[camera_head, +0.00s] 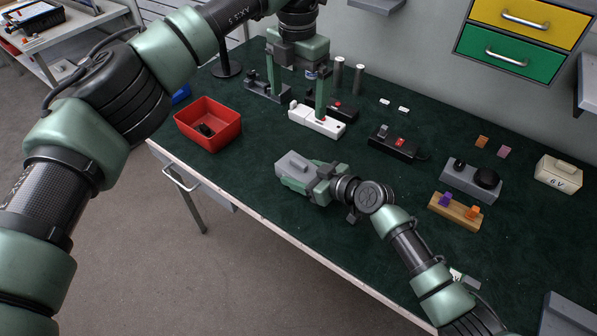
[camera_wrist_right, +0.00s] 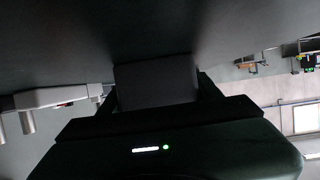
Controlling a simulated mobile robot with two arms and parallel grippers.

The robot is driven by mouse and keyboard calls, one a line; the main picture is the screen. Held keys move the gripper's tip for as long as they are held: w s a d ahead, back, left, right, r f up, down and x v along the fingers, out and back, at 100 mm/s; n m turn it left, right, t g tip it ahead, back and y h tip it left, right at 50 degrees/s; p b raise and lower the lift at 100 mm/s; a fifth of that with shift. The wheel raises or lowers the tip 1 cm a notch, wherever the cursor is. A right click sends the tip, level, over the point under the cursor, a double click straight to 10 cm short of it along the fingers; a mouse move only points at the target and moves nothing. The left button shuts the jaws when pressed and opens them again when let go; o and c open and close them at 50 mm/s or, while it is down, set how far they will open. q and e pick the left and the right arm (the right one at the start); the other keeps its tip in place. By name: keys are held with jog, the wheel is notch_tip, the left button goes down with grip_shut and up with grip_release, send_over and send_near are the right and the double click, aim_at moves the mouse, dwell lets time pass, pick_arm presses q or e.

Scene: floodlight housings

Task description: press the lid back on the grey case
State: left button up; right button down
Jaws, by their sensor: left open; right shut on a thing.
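My right gripper (camera_head: 322,180) is shut on a light grey piece (camera_head: 291,163) with a raised ridge, which looks like the lid. It is near the front edge of the dark green bench, and I cannot tell if it touches the top. In the right wrist view, the grey piece (camera_wrist_right: 155,82) sits between the fingers, in shadow. My left gripper (camera_head: 296,92) is open, fingers pointing down, at the back of the bench. A dark grey open holder (camera_head: 262,93) is by its left finger and a white unit (camera_head: 313,122) by its right. Which body is the grey case is unclear.
A red bin (camera_head: 207,130) stands at the left edge. A black unit (camera_head: 393,146) with a red switch, a grey box with black knobs (camera_head: 470,181), a wooden block with pegs (camera_head: 455,211) and a cream 6V box (camera_head: 558,174) are to the right.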

jog(key=shift+c, duration=1.2)
grip_release()
jog(key=b+v, duration=0.1)
jog(key=v, duration=0.6)
jog(key=shift+f, duration=0.15)
jog(key=shift+s+d+r, duration=0.25)
jog(key=shift+d, duration=0.05)
